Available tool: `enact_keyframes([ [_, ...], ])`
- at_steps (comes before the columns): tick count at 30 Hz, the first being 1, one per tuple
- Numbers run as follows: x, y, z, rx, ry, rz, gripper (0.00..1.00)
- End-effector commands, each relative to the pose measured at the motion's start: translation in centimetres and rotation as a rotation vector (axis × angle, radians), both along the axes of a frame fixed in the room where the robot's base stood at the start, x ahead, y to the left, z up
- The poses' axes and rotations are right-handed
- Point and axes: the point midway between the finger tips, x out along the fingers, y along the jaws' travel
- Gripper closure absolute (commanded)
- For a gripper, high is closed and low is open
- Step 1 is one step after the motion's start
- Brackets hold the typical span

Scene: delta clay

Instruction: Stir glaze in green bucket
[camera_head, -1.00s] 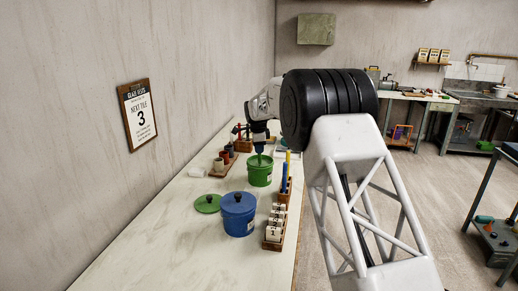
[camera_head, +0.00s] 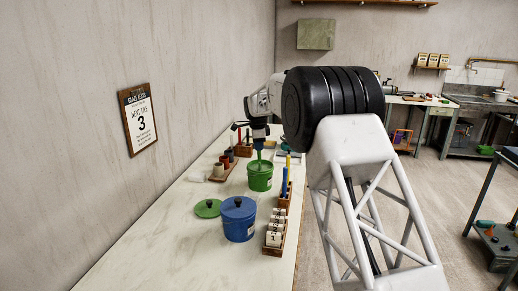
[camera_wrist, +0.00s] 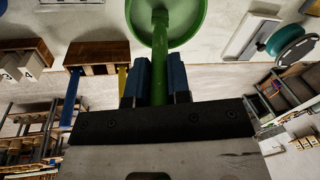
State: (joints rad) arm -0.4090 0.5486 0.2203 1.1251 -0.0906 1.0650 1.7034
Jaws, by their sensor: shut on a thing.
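The green bucket (camera_head: 259,177) stands open on the pale worktop, behind the blue bucket. My gripper (camera_head: 259,140) is above it, pointing down. In the wrist view my gripper (camera_wrist: 157,85) is shut on a green stick-like stirrer (camera_wrist: 159,60), which reaches into the green bucket (camera_wrist: 192,37). The lower end of the stirrer lies inside the bucket. How deep it sits, and the glaze level, I cannot tell from these views.
A blue lidded bucket (camera_head: 238,222) and a green lid (camera_head: 207,208) are in front. A wooden rack with numbered tiles (camera_head: 274,238) and a holder with blue and yellow sticks (camera_head: 285,187) stand at right.

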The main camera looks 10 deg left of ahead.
Motion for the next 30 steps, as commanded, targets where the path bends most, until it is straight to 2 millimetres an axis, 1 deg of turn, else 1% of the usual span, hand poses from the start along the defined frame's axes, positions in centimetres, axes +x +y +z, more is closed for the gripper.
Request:
enact_keyframes([
  [30, -1.1, 0.0, 5.6, 0.0, -0.001, 0.0, 1.0],
])
